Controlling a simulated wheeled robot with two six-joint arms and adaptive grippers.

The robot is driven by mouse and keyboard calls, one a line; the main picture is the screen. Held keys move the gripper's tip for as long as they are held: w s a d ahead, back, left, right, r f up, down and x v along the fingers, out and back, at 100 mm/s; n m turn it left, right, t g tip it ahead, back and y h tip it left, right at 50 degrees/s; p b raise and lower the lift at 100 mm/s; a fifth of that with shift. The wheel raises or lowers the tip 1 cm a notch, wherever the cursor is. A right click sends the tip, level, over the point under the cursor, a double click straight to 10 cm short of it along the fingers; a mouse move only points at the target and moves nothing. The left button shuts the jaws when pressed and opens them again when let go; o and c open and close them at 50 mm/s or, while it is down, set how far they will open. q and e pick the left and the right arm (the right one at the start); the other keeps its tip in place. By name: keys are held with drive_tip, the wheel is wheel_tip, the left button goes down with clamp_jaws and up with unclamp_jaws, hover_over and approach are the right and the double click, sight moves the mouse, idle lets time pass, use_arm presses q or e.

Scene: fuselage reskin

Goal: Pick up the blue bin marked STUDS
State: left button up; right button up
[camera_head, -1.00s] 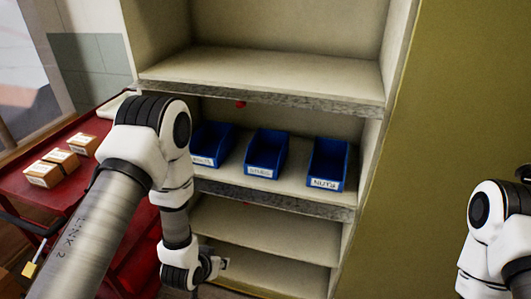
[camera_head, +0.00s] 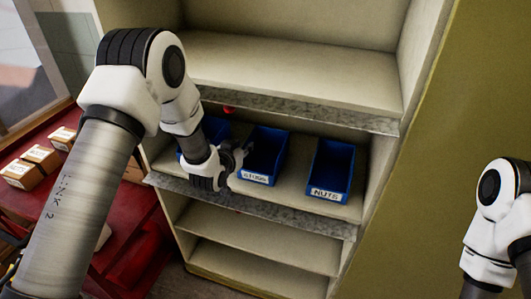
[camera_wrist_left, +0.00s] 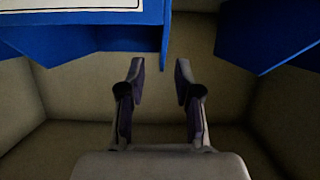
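The blue bin marked STUDS (camera_head: 264,152) stands in the middle of a row of three on the shelf, its white label facing out. My left gripper (camera_head: 243,154) is at its front left edge, partly in front of it. My right gripper is out of view.
The blue NUTS bin (camera_head: 330,170) stands to the right. Another blue bin (camera_head: 215,130) at the left is partly hidden by my left arm. Shelf boards (camera_head: 290,80) lie above and below. Small boxes (camera_head: 40,158) sit on a red surface (camera_head: 60,195) at the left.

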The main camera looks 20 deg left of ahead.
sight(247, 141)
use_arm(q)
drive_tip(key=x, duration=0.5)
drive_tip(key=shift+f, duration=0.4)
drive_tip(key=shift+s+r, duration=0.2)
drive_tip(key=shift+r, duration=0.05)
drive_tip(key=shift+s+r, duration=0.1)
drive_tip(key=c, duration=0.5)
clamp_jaws()
